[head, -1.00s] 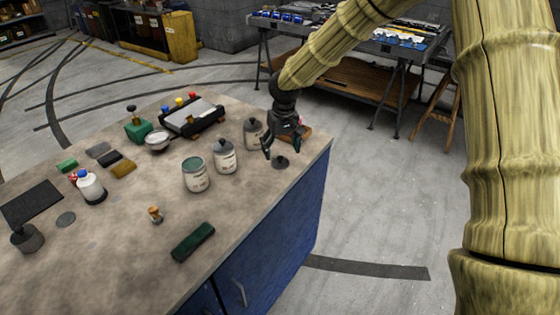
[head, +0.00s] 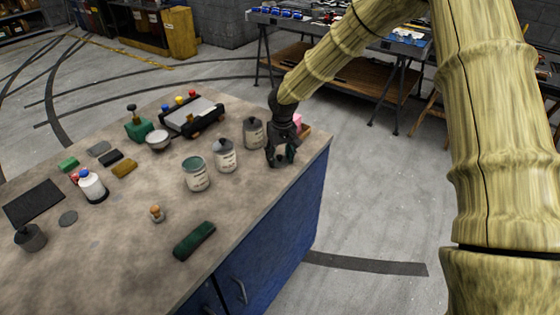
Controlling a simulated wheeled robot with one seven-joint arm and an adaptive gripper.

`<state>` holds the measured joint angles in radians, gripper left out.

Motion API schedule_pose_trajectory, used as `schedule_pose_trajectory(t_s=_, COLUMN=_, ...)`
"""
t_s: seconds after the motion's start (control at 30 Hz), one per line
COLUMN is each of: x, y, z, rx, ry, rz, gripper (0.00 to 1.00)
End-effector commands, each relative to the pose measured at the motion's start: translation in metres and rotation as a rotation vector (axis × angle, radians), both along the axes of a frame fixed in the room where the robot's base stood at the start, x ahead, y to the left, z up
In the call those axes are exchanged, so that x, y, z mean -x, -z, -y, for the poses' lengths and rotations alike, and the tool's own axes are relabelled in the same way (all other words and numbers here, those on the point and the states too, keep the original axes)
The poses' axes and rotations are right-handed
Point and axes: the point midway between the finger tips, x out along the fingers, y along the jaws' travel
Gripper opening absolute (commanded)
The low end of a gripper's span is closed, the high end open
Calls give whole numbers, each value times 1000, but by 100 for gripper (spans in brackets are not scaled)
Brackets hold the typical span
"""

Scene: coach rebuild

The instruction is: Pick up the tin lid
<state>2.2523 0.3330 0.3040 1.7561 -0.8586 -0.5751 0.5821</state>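My gripper (head: 281,160) is low over the right corner of the workbench, pointing down. Its dark fingers stand a little apart, around the spot of the tin lid, a small dark grey disc with a knob. The fingers now hide nearly all of the lid, and I cannot tell whether they touch it or grip it. An open tin (head: 196,174) with a greenish top stands to the left, without a lid on it.
Two tins with knobbed grey lids, a nearer one (head: 225,156) and a farther one (head: 252,133), stand close left of my gripper. A small brown tray (head: 305,131) with something pink is just behind it. A dark green block (head: 194,241) lies near the front edge.

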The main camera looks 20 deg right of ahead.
Motion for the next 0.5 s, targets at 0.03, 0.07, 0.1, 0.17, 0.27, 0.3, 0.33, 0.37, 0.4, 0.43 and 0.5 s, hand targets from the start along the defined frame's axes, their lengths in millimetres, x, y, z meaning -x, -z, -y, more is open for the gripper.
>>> schedule_pose_trajectory(t_s=0.03, x=0, y=1, z=0, rx=0, ry=0, rz=-1, gripper=32)
schedule_pose_trajectory(t_s=0.07, x=0, y=1, z=0, rx=0, ry=0, rz=-1, gripper=31)
schedule_pose_trajectory(t_s=0.1, x=1, y=1, z=0, rx=0, ry=0, rz=-1, gripper=31)
schedule_pose_trajectory(t_s=0.17, x=1, y=1, z=0, rx=0, ry=0, rz=-2, gripper=28)
schedule_pose_trajectory(t_s=0.27, x=1, y=2, z=0, rx=0, ry=0, rz=-2, gripper=20)
schedule_pose_trajectory(t_s=0.3, x=1, y=2, z=0, rx=0, ry=0, rz=-2, gripper=17)
schedule_pose_trajectory(t_s=0.33, x=1, y=2, z=0, rx=0, ry=0, rz=-3, gripper=14)
schedule_pose_trajectory(t_s=0.37, x=1, y=2, z=0, rx=0, ry=0, rz=-3, gripper=11)
schedule_pose_trajectory(t_s=0.4, x=1, y=3, z=0, rx=0, ry=0, rz=-3, gripper=7)
schedule_pose_trajectory(t_s=0.43, x=1, y=3, z=0, rx=0, ry=0, rz=-4, gripper=5)
schedule_pose_trajectory(t_s=0.5, x=2, y=3, z=0, rx=0, ry=0, rz=-4, gripper=2)
